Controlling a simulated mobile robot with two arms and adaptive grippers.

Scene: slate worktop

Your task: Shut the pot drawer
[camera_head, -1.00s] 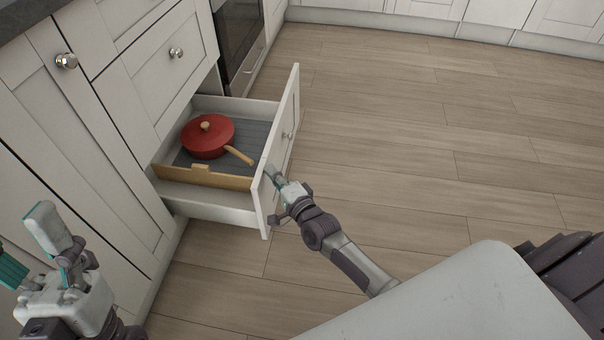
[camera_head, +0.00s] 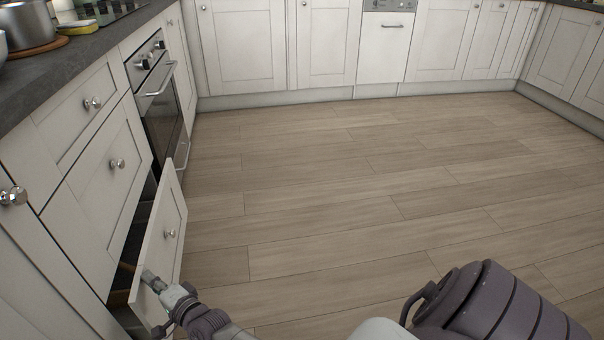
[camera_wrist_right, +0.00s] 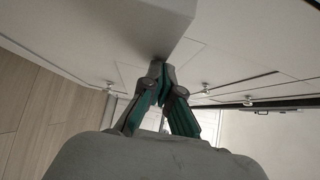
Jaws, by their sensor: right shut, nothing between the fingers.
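The pot drawer's white front panel (camera_head: 163,245) stands out from the cabinet at the lower left of the head view, partly open. A narrow dark gap shows behind it. The red pot is not visible. My right gripper (camera_head: 152,280) is at the near part of the front panel, its fingertips at or very close to the panel; contact is hard to confirm. In the wrist view its fingers (camera_wrist_right: 158,72) meet at the tips, shut and empty, beneath a pale panel edge (camera_wrist_right: 130,22). My left gripper is out of view.
An upper drawer (camera_head: 98,180) and an oven (camera_head: 163,95) adjoin the pot drawer. The dark worktop (camera_head: 60,75) holds a metal pot (camera_head: 25,25) on a board. The wooden floor (camera_head: 330,190) is clear to the right.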

